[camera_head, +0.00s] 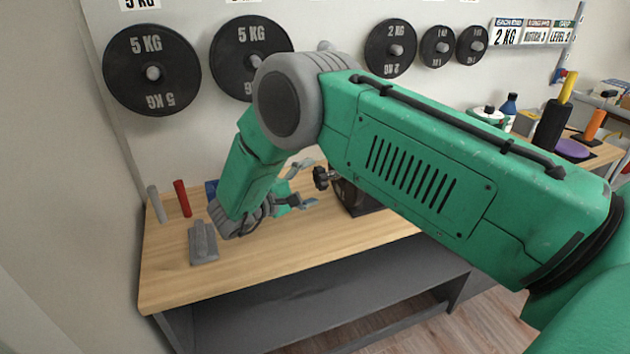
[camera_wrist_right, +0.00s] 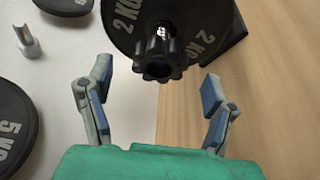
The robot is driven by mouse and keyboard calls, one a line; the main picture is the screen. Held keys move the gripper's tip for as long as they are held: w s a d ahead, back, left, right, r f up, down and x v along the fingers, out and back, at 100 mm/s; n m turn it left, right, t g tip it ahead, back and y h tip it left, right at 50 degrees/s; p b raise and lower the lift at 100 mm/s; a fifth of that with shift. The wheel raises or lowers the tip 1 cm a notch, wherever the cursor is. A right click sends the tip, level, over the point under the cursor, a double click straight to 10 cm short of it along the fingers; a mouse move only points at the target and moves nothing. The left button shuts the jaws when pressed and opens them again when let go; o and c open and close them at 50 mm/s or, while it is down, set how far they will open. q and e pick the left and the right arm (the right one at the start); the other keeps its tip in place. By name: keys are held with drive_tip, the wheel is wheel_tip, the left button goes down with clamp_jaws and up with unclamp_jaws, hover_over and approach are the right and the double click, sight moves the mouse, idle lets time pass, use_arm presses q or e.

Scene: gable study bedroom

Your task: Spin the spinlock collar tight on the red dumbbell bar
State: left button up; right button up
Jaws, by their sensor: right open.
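The black lobed spinlock collar (camera_wrist_right: 160,62) sits in front of a black 2 KG plate (camera_wrist_right: 197,22) in the right wrist view. In the head view the collar (camera_head: 321,178) shows just right of my right gripper's fingertips. A short metallic bar piece shows behind it, and the plate (camera_head: 347,194) is mostly hidden by my arm. No red on this bar is visible. My right gripper (camera_head: 310,183) is open and empty, pointing at the collar. In the wrist view its blue-padded fingers (camera_wrist_right: 157,84) stand wide apart, short of the collar and not touching it. My left gripper is not in view.
The wooden bench (camera_head: 165,270) carries a grey block (camera_head: 203,243), a red upright cylinder (camera_head: 182,198) and a grey one (camera_head: 156,204). Black plates (camera_head: 130,70) hang on the wall behind. Bottles (camera_head: 509,110) stand at the right. The bench's front left is clear.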

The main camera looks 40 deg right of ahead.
drive_tip(key=s+a+r, duration=0.1)
drive_tip(key=a, duration=0.8)
drive_tip(key=shift+s+a, duration=0.15)
drive_tip(key=shift+a, duration=0.1)
